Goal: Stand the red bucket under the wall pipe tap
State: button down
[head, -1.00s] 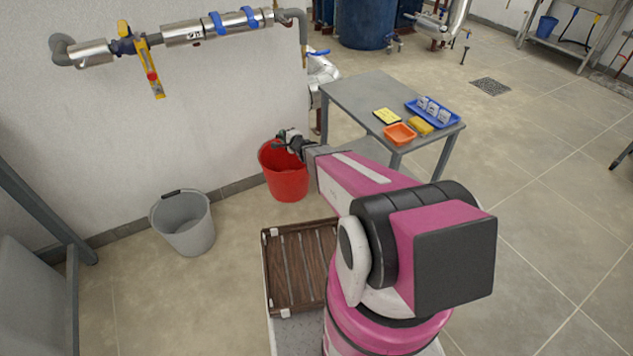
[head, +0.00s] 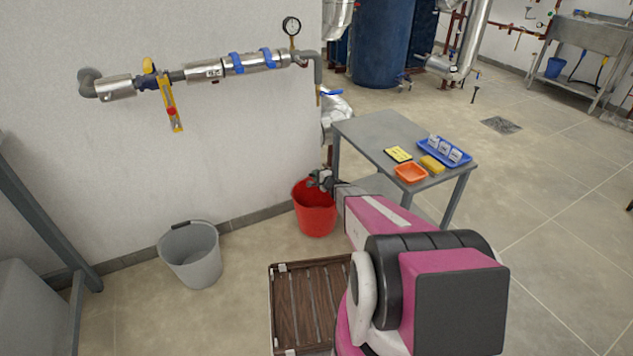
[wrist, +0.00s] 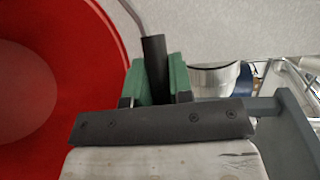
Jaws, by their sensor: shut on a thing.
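The red bucket (head: 316,218) is upright near the end of the wall, below the wall pipe tap (head: 319,92). I cannot tell whether its base touches the floor. My gripper (head: 322,181) is at the bucket's rim. In the wrist view, the green fingers of my gripper (wrist: 158,82) are shut on the black grip (wrist: 154,60) of the bucket's handle. The red bucket wall (wrist: 100,60) fills the left of that view.
A grey bucket (head: 190,265) stands on the floor to the left. A grey table (head: 365,138) with an orange tray (head: 411,173) and a blue tray (head: 452,158) is close on the right. A brown slatted rack (head: 312,290) is in front.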

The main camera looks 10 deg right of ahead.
jog(key=shift+f, duration=1.65)
jog(key=c, duration=1)
grip_release()
